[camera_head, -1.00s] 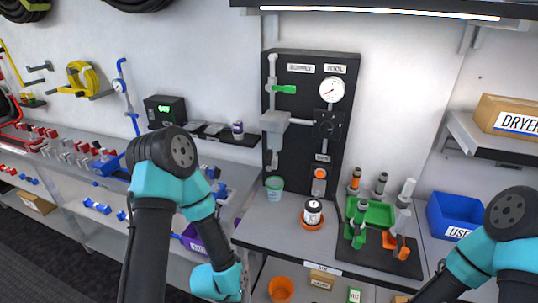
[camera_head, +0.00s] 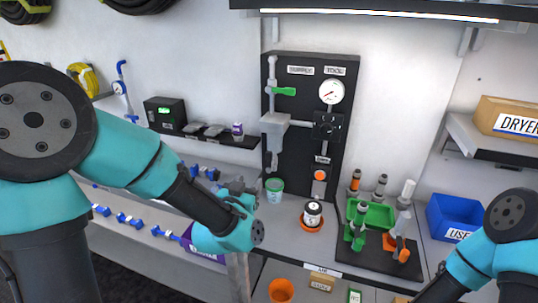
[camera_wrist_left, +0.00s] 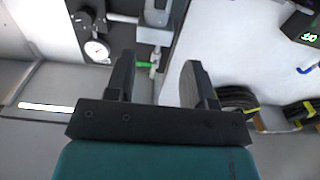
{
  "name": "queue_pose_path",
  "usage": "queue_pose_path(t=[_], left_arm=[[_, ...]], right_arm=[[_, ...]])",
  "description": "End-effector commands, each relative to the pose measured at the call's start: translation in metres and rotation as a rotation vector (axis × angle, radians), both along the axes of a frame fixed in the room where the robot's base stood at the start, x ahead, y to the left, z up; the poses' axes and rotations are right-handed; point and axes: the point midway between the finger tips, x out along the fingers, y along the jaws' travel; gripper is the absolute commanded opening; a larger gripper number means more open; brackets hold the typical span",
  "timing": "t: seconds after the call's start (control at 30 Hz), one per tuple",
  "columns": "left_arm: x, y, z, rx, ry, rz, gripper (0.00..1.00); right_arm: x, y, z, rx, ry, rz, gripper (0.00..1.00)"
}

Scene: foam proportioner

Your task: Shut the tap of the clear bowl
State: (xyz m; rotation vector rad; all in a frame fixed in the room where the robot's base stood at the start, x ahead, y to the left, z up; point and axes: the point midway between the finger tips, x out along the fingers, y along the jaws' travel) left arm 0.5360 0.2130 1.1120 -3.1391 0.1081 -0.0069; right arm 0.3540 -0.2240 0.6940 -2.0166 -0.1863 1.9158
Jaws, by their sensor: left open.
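The black panel (camera_head: 298,160) carries a grey unit (camera_head: 275,123) on its left, with a narrow grey part (camera_head: 272,158) hanging below it; I cannot clearly make out a clear bowl or its tap. A green lever (camera_head: 284,91) sits sideways on the pipe above the unit. My left gripper (camera_head: 238,188) is low and left in front of the panel, apart from it. In the left wrist view, my left gripper (camera_wrist_left: 158,65) is open and empty, with the green lever (camera_wrist_left: 143,64) beyond its fingers. My right gripper is out of view.
A green cup (camera_head: 274,190) and a black-lidded white jar (camera_head: 313,213) in an orange dish stand below the panel. A dark mat with green and orange fittings (camera_head: 372,215) lies to the right. A gauge (camera_head: 331,90) is on the panel's upper right.

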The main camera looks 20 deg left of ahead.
Motion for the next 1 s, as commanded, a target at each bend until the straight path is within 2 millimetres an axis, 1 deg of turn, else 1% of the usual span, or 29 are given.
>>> queue_pose_path(t=[0.27, 0.37, 0.47, 0.67, 1.0], left_arm=[[0.001, 0.000, -0.001, 0.000, 0.003, -0.001, 0.49], [0.005, 0.000, -0.001, -0.001, 0.003, 0.000, 0.49], [0.013, -0.001, -0.001, -0.001, 0.003, 0.000, 0.49], [0.042, -0.003, -0.002, -0.001, 0.003, 0.000, 0.49], [0.100, -0.007, -0.002, -0.001, 0.005, 0.000, 0.49]], right_arm=[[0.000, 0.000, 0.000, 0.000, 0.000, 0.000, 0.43], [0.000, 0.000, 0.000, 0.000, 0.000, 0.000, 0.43], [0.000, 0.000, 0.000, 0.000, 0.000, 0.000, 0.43], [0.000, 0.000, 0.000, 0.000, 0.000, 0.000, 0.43], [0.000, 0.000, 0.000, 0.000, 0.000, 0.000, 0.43]])
